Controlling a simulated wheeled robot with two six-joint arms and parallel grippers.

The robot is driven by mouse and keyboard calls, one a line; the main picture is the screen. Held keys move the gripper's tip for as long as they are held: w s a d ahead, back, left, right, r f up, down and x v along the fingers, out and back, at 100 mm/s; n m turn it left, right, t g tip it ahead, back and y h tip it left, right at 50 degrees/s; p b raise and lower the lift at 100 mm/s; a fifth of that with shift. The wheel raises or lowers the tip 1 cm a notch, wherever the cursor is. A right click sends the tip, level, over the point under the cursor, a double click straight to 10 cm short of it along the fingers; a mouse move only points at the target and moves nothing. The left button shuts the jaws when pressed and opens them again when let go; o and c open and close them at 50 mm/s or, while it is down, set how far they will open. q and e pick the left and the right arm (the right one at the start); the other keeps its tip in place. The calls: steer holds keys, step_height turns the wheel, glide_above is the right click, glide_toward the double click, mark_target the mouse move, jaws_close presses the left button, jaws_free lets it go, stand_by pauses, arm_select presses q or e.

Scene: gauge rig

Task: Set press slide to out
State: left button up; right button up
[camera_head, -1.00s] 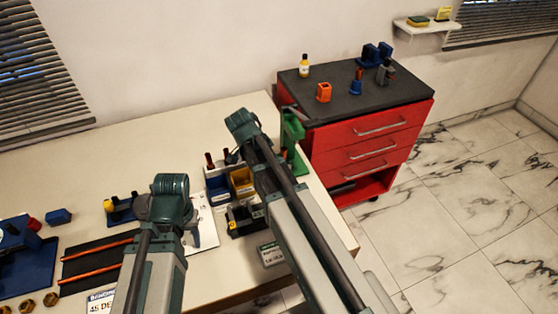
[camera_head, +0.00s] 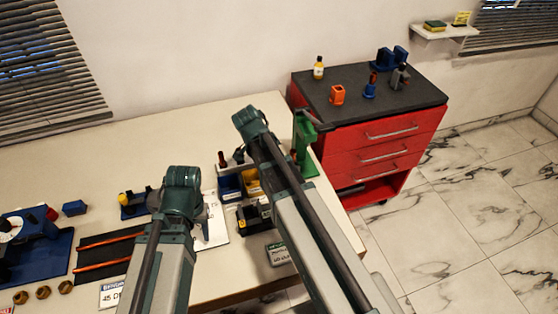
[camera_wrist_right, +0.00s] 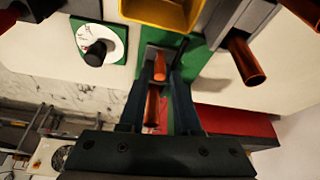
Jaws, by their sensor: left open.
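A green press-like stand (camera_head: 304,143) stands at the table's right end, partly behind my right arm. Its slide cannot be made out in the head view. In the right wrist view, my right gripper's (camera_wrist_right: 162,75) two dark fingers stand apart. A copper-coloured handle (camera_wrist_right: 160,66) shows between the tips, on a grey block over a green part; I cannot tell whether the fingers touch it. The right fingers are hidden in the head view. My left gripper (camera_head: 207,224) is open over the white sheet, partly hidden by its own arm, left of the bins and well apart from the green stand.
A white dial with a black knob (camera_wrist_right: 98,50) is on a green plate. Blue and yellow bins (camera_head: 232,188) and a black-yellow device (camera_head: 254,218) stand near my right arm. A red drawer cabinet (camera_head: 375,150) stands beyond the table. The table's back is clear.

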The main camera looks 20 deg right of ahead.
steer(key=p+v, duration=0.9)
steer(key=v, duration=0.2)
steer(key=shift+r, duration=0.25)
steer(key=shift+a, duration=0.15)
steer(key=shift+o, duration=1.4)
steer(key=shift+w+d+p, duration=0.1)
steer(key=shift+d+p, duration=0.3)
steer(key=shift+p, duration=0.05)
steer(key=d+m+y, duration=0.1)
steer(key=d+m+y+p, duration=0.1)
steer(key=d+y, duration=0.1)
steer(key=d+m+y, duration=0.1)
steer(key=d, duration=0.1)
steer(key=shift+w+m+g, duration=0.3)
steer(key=shift+w, duration=0.05)
